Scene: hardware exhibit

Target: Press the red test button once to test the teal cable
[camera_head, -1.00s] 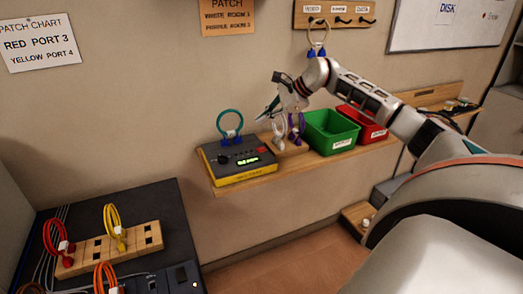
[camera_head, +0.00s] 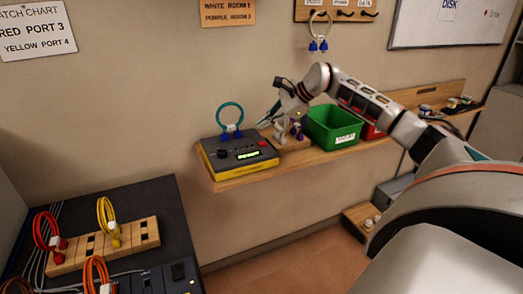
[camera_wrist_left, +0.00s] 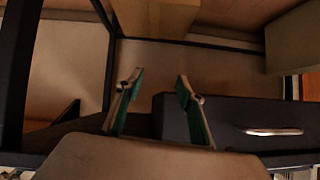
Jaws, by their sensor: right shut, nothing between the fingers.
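The cable tester (camera_head: 222,166) is a dark box with a yellow front on the wall shelf, with a lit green display. The red test button (camera_head: 262,143) is at the right of its top panel. The teal cable (camera_head: 230,114) stands as a loop with its blue plugs at the tester's back edge. My right gripper (camera_head: 264,124) is shut and empty, a little above and behind the red button, apart from it. My left gripper (camera_wrist_left: 158,84) shows in the left wrist view with its two fingers spread and nothing between them.
A green bin (camera_head: 331,126) and a partly hidden red bin (camera_head: 372,132) stand right of the tester on the shelf. White and purple cables beside the tester are mostly hidden by my right gripper. A wooden port block (camera_head: 145,232) holds red and yellow cables at lower left.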

